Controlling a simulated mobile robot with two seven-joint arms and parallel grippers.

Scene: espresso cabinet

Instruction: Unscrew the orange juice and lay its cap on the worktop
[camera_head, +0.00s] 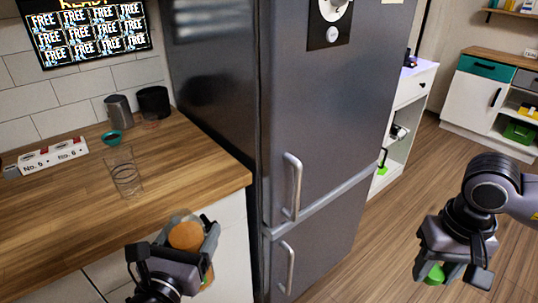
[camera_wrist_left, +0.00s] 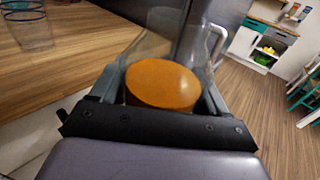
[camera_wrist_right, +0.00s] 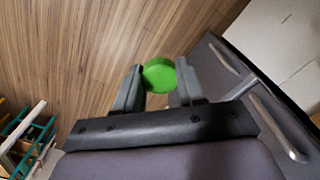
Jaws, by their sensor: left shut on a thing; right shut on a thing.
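My left gripper (camera_head: 190,238) is shut on the orange juice bottle, in front of the worktop (camera_head: 185,165). The orange juice (camera_head: 186,236) shows as a round orange surface between the fingers. In the left wrist view the juice (camera_wrist_left: 162,86) sits below a clear, see-through upper part. My right gripper (camera_head: 445,270) is shut on a small round green cap (camera_head: 435,274), out over the floor to the right of the fridge. The cap shows between the fingertips in the right wrist view (camera_wrist_right: 159,75). The cap and the bottle are well apart.
An empty clear glass (camera_head: 123,172) stands on the worktop. The fridge (camera_head: 320,110) stands right of the worktop. The worktop's front right is clear.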

